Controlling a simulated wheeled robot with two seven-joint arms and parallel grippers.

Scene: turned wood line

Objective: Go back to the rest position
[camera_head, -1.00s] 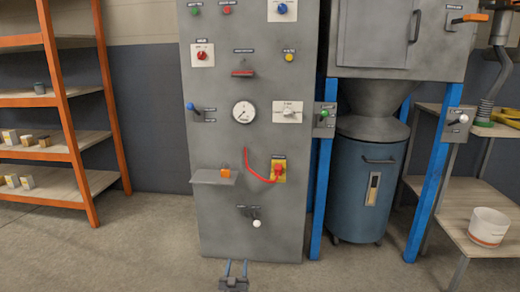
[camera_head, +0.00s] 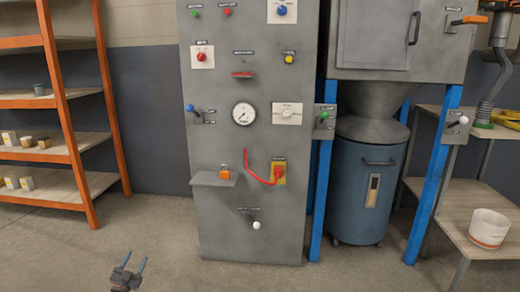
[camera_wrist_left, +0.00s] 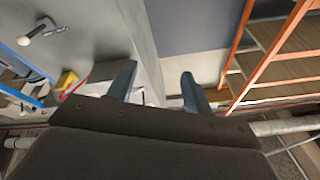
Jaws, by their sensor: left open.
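My left gripper (camera_head: 129,266) is low at the left of the head view, above the concrete floor. Its two fingers are spread and nothing is between them. In the left wrist view the open fingers (camera_wrist_left: 158,84) show with empty space between them. The grey control panel (camera_head: 222,235) stands ahead and to the right of the gripper, apart from it. My right gripper does not show in the head view.
An orange shelf rack (camera_head: 62,115) with small pots stands at the left. A blue drum (camera_head: 352,200) stands between blue posts right of the panel. A bench at the right holds a white bucket (camera_head: 488,229). The floor (camera_head: 60,250) between rack and panel is clear.

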